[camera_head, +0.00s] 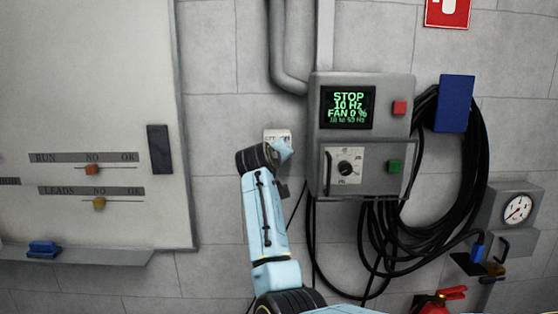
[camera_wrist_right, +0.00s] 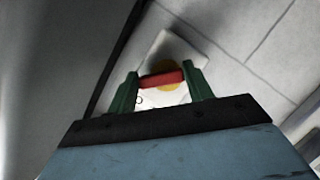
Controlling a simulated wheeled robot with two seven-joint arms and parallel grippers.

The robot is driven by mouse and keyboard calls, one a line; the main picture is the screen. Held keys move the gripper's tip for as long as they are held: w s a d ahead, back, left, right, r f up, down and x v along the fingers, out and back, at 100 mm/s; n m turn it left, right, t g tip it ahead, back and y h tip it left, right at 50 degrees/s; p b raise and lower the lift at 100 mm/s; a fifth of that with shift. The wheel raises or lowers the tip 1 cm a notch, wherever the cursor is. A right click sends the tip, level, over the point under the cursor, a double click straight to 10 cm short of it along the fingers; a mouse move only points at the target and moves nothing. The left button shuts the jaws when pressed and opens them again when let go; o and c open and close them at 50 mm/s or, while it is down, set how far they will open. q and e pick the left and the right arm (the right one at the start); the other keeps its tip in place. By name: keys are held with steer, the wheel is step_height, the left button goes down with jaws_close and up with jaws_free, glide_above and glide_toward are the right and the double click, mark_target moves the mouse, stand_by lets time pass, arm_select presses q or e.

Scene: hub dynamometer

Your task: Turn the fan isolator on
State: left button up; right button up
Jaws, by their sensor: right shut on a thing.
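The fan isolator is a small pale box (camera_head: 270,134) on the wall, left of the grey control panel. Its top edge carries lettering that seems to read OFF; the rest is hidden behind my right arm. In the right wrist view its pale plate (camera_wrist_right: 197,57) carries a yellow disc (camera_wrist_right: 166,68) and a red handle (camera_wrist_right: 162,79). My right gripper (camera_wrist_right: 163,83) has a green finger at each end of the red handle and is shut on it. In the head view my right wrist covers the handle. My left gripper is not in view.
A whiteboard (camera_head: 90,110) is at left.

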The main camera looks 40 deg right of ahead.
steer(key=o, duration=1)
steer(key=b+v, duration=0.3)
steer(key=v, duration=1)
steer(key=shift+s+a, duration=0.1)
steer(key=shift+a, duration=0.1)
